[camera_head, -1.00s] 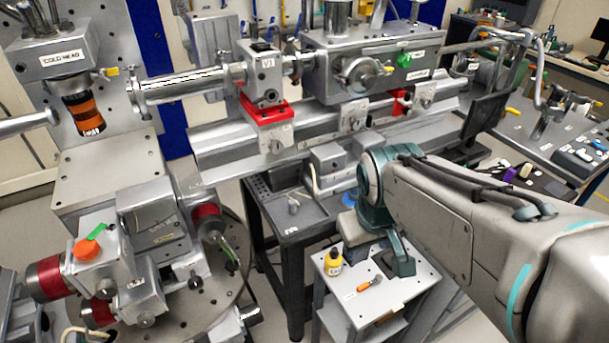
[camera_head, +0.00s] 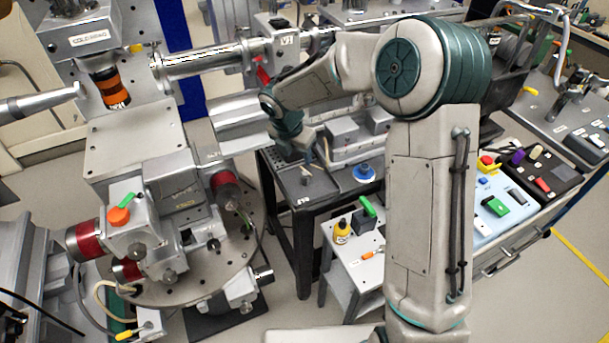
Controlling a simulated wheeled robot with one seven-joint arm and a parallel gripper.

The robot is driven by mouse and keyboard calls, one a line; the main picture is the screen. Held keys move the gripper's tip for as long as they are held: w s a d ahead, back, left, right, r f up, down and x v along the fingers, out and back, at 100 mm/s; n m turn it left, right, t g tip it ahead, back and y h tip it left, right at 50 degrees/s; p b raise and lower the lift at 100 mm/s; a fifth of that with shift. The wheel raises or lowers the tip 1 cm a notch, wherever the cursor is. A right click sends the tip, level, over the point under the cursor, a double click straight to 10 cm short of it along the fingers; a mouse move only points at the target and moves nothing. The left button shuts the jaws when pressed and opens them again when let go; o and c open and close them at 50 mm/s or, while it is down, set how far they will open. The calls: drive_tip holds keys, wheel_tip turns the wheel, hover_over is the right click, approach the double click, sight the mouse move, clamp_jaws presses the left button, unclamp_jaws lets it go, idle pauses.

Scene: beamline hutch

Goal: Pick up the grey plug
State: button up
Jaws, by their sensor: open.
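A small grey plug (camera_head: 305,178) stands on the dark bench top (camera_head: 283,176), left of the middle in the head view. A pale cable piece (camera_head: 326,152) lies close to its right. My arm reaches over from the right, and my gripper (camera_head: 309,157) points down just above the plug. It is open, and nothing shows between its fingers. The fingers are small and partly hidden by the wrist, so the exact gap to the plug is hard to tell.
A blue round piece (camera_head: 364,172) stands right of the plug. A small white table (camera_head: 341,278) below holds a yellow bottle (camera_head: 342,232) and a dark block with a green top. A round perforated platform stands left.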

sight(305, 173)
drive_tip(key=x, duration=0.8)
drive_tip(key=shift+w+a+f, duration=0.1)
drive_tip(key=shift+w+f, duration=0.05)
drive_tip(key=shift+f, duration=0.1)
drive_tip(key=x, duration=0.1)
drive_tip(key=p+x, duration=0.1)
drive_tip(key=x, duration=0.2)
drive_tip(key=shift+w+d+f+p, duration=0.1)
drive_tip(key=shift+w+d+p, duration=0.15)
drive_tip(key=shift+w+p, duration=0.1)
drive_tip(key=shift+f, duration=0.5)
clamp_jaws()
